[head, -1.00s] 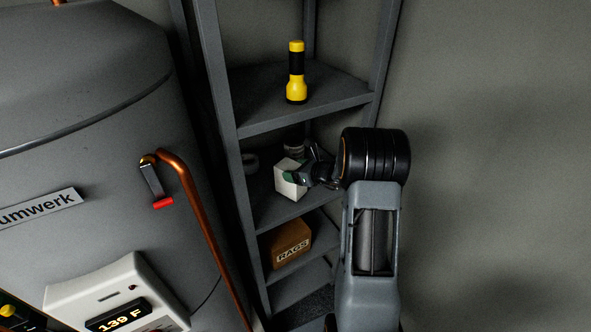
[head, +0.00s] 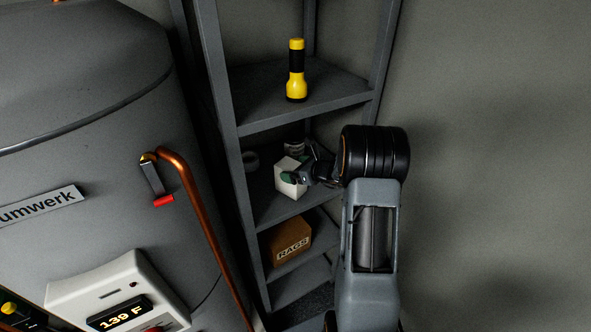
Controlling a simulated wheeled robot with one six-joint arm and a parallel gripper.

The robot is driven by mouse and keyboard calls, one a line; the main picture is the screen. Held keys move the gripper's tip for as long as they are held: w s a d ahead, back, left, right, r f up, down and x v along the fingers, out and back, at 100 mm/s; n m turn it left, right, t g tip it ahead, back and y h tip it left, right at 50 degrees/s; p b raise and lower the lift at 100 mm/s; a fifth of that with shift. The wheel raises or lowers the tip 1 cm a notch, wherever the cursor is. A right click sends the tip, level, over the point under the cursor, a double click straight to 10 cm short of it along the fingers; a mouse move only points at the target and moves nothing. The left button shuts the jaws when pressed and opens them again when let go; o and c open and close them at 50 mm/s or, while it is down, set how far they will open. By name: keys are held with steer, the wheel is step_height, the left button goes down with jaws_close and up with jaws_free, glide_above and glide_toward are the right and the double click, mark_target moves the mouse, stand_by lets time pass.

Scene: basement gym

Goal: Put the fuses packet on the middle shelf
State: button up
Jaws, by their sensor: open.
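The fuses packet appears to be the small white box with green on it (head: 289,188), on the middle shelf (head: 272,211) of a grey shelf unit; its label is not readable. My gripper (head: 296,178) is at the box's upper right side, with its fingers around or against the top of it. My gripper is open. The fingers and wrist hide part of the box and the shelf behind it.
A yellow and black flashlight (head: 296,72) stands on the shelf above. A brown RAGS box (head: 290,240) sits on the shelf below. A grey tank (head: 90,130) with a copper pipe (head: 190,210) stands left.

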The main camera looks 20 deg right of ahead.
steer(key=b+v, duration=0.2)
steer(key=v, duration=0.9)
steer(key=s+a+r+n+g, duration=0.2)
steer(key=s+a+n+g, duration=0.15)
steer(key=a+n, duration=0.3)
steer(key=s+a+r+n+g, duration=0.2)
steer(key=s+a+n, duration=0.2)
steer(key=a+n, duration=0.25)
steer(key=s+a+r+n+g+h, duration=0.1)
steer(key=s+a+n+h, duration=0.1)
steer(key=s+n, duration=0.4)
steer(key=s+a+r+n+h, duration=0.1)
steer(key=s+n+h, duration=0.3)
steer(key=n, duration=0.7)
steer(key=s, duration=0.2)
steer(key=shift+s+a+r+g, duration=0.3)
steer(key=shift+a+g, duration=0.05)
steer(key=shift+a, duration=0.05)
